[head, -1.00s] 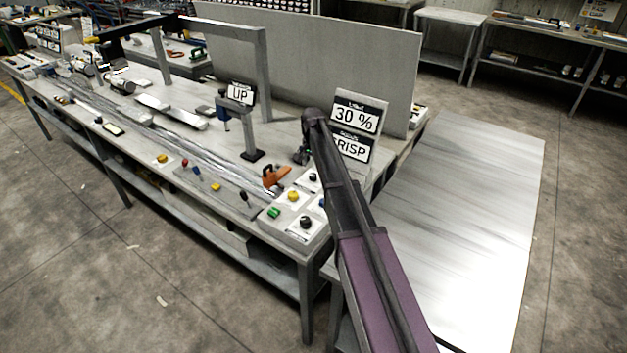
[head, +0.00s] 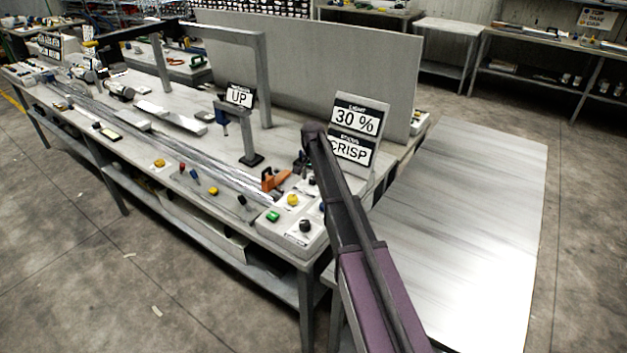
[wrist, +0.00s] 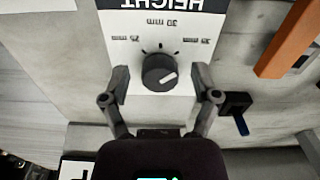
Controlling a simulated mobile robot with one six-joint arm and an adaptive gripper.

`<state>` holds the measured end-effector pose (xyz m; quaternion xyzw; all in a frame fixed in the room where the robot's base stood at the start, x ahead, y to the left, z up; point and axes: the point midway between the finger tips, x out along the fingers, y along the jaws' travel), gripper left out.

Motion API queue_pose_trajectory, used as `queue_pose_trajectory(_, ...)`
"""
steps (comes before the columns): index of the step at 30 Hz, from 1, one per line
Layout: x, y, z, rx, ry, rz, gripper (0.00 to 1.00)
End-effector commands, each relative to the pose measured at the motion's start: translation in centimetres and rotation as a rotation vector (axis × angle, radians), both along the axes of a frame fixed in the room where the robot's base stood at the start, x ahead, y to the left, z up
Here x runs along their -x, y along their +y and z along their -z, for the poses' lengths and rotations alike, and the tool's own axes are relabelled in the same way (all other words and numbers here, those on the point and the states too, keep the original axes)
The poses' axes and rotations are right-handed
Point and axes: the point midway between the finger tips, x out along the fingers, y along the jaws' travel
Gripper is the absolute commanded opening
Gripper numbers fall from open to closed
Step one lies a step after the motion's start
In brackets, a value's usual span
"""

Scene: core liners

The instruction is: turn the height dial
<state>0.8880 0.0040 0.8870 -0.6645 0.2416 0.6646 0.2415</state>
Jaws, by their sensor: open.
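The height dial (wrist: 159,72) is a round dark knob on a white plate headed HEIGHT, which appears upside down in the wrist view. A "30 mm" mark sits above the knob, with another mark on each side. Its white pointer line slants toward the right in that picture. My gripper (wrist: 161,83) is open, with one finger on each side of the knob and gaps between. I cannot tell how far above the plate the fingertips are. In the head view my arm crosses the bench's right end, and I cannot make out the height dial there.
An orange part (wrist: 287,40) and a small black block (wrist: 236,104) lie right of the dial in the wrist view. A sign reading 30 % and CRISP (head: 353,130) stands behind my arm. Another black knob (head: 305,226) and a green button (head: 272,216) are at the bench's near corner.

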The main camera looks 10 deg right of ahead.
Motion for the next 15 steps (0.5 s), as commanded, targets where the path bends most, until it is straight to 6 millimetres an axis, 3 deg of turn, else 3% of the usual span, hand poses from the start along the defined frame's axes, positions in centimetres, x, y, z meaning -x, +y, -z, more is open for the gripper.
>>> queue_pose_trajectory(2, 0.00, 0.00, -0.01, 0.000, 0.000, 0.000, 0.79)
queue_pose_trajectory(3, 0.00, 0.00, -0.01, 0.000, 0.000, 0.000, 0.73)
queue_pose_trajectory(10, 0.00, -0.01, -0.01, 0.000, 0.000, 0.000, 0.04)
queue_pose_trajectory(11, 0.00, -0.01, -0.01, 0.000, 0.000, 0.000, 0.00)
queue_pose_trajectory(15, 0.01, -0.02, 0.00, 0.000, 0.000, -0.001, 0.00)
